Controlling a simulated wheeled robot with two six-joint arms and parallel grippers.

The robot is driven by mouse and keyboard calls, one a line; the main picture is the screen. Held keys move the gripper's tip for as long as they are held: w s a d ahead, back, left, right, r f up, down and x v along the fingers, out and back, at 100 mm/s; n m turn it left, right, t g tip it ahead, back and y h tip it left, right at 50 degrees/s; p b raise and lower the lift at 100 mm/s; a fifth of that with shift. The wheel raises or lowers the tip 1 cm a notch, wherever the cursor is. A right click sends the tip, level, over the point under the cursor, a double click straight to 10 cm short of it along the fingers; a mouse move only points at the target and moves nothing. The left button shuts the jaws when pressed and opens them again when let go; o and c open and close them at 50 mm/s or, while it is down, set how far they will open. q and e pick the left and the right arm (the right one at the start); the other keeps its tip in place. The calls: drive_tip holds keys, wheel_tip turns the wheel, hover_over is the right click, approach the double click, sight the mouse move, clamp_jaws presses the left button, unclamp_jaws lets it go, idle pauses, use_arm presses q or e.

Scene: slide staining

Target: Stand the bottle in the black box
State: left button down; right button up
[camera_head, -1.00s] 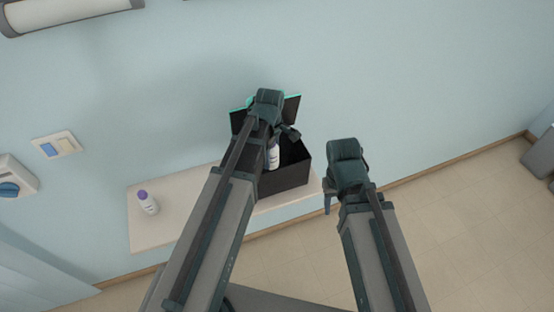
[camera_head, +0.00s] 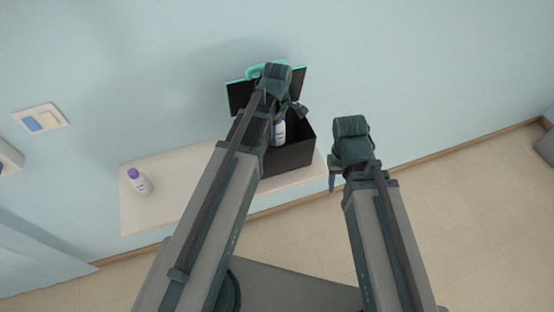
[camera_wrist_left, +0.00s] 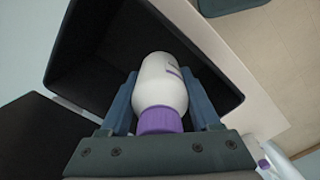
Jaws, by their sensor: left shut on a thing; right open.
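A white bottle with a purple cap (camera_wrist_left: 160,85) is between the fingers of my left gripper (camera_wrist_left: 162,100), which is shut on it. In the left wrist view the bottle points base first into the open black box (camera_wrist_left: 95,50). In the head view the bottle (camera_head: 279,132) shows at the box opening, partly hidden by my left gripper (camera_head: 285,112). The black box (camera_head: 292,157) stands on the shelf with its lid raised. I cannot tell if the bottle touches the box floor. My right gripper (camera_head: 335,178) is open and empty, right of the box.
A second white bottle with a purple cap (camera_head: 139,181) stands at the left of the pale shelf (camera_head: 190,170). The black lid with a teal handle (camera_head: 240,93) stands up behind the box, near the wall. The shelf between that bottle and the box is clear.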

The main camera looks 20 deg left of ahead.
use_arm(q)
wheel_tip(320, 180, down, 12)
drive_tip(key=b, duration=1.1)
drive_tip(key=shift+f, duration=0.15)
use_arm(e)
wheel_tip(320, 180, down, 12)
drive_tip(key=shift+f, duration=0.15)
use_arm(q)
drive_tip(key=shift+c, duration=0.6)
unclamp_jaws()
wheel_tip(320, 180, up, 12)
drive_tip(key=p, duration=1.2)
use_arm(e)
wheel_tip(320, 180, up, 12)
use_arm(q)
drive_tip(key=shift+r, duration=0.2)
use_arm(e)
drive_tip(key=shift+r, duration=0.2)
